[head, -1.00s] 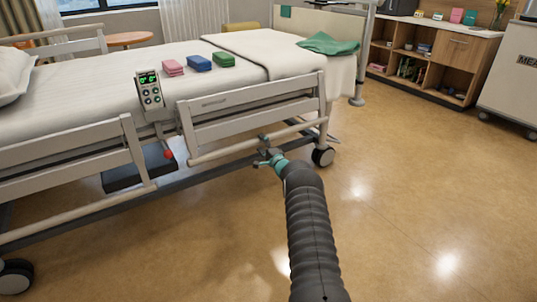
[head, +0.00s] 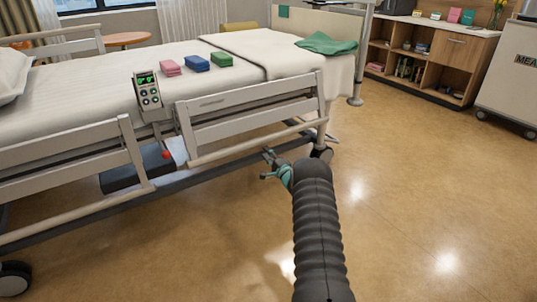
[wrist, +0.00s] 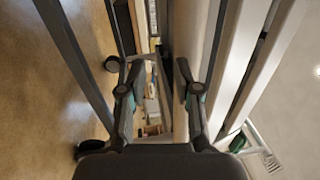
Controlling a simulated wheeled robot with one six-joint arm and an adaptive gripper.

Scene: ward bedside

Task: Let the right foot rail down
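The foot rail on the near side of the bed (head: 255,115) is up, its slatted panel standing above the mattress edge. My gripper (head: 266,163) is just below and in front of the rail's lower bar, near its foot end. In the wrist view, its two fingers (wrist: 153,82) are apart with nothing between them. Pale rail bars (wrist: 232,70) run close along the right finger; I cannot tell whether they touch. A red knob (head: 166,154) shows low on the bed frame, left of the foot rail and away from my gripper.
A hand control (head: 149,91) hangs between the head-side rail (head: 70,172) and the foot rail. A bed caster (head: 321,153) is partly hidden behind my arm. Several folded cloths (head: 197,62) lie on the bed. The floor (head: 420,200) at right is clear.

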